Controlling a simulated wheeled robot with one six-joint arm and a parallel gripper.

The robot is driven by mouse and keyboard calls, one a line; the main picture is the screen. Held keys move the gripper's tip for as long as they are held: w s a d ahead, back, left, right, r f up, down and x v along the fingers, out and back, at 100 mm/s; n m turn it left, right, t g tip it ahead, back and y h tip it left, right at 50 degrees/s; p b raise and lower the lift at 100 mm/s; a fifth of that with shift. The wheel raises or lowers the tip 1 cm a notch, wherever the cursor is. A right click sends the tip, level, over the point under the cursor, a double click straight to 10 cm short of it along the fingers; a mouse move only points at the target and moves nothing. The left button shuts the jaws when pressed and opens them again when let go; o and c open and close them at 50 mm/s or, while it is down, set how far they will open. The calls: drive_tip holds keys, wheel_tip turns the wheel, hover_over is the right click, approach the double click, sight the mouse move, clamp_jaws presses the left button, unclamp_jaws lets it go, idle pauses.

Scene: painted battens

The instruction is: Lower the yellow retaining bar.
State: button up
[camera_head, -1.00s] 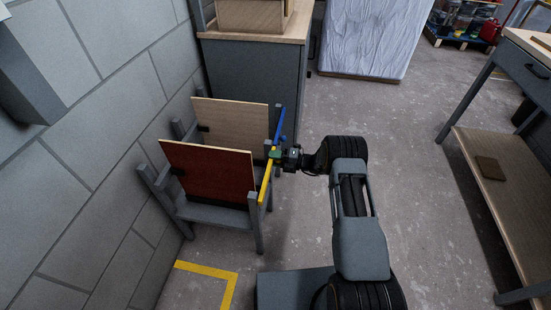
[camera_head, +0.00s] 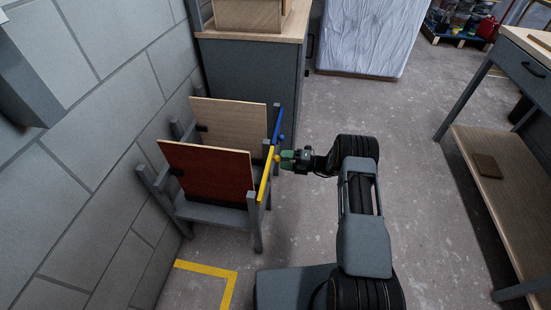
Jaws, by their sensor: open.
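The yellow retaining bar (camera_head: 265,175) runs along the open right side of the grey rack (camera_head: 220,212), in front of the red-brown panel (camera_head: 208,172). A small yellow knob shows near its far end, beside my gripper. My gripper (camera_head: 282,158), with green fingers, is open just right of that end. Its fingertips are very close to the knob, and I cannot tell whether they touch it. Nothing shows held between the fingers.
A blue bar (camera_head: 277,123) crosses the rack's farther bay, in front of a pale wood panel (camera_head: 228,124). A grey cabinet (camera_head: 252,80) stands behind, and a block wall is at left. A workbench (camera_head: 500,160) is at right. The floor between is clear.

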drive_tip(key=v, duration=0.8)
drive_tip(key=shift+d+p, duration=0.25)
drive_tip(key=shift+p, duration=0.05)
drive_tip(key=shift+s, duration=0.15)
drive_tip(key=s+a+f+n+g+h, duration=0.1)
drive_tip(key=s+f+n+g+h, duration=0.25)
drive_tip(key=s+n, duration=0.45)
drive_tip(key=s+r+n+g+h+p, duration=0.45)
drive_tip(key=r+n, duration=0.55)
drive_tip(key=n, duration=0.3)
drive_tip(key=s+r+n+t+h+p, duration=0.2)
drive_tip(key=s+r+n+p, duration=0.3)
drive_tip(key=r, duration=0.9)
drive_tip(key=s+r+n+t+h+p, duration=0.2)
drive_tip(key=s+r+n+h+p, duration=0.2)
drive_tip(key=r, duration=1.1)
drive_tip(key=s+a+r+n+t+h+p, duration=0.1)
drive_tip(key=s+r+n+t+h+p, duration=0.2)
drive_tip(key=r+n+p, duration=0.6)
drive_tip(key=p+v, duration=0.1)
drive_tip(key=v, duration=0.5)
drive_tip(key=shift+s+a, duration=0.2)
drive_tip(key=shift+s, duration=0.15)
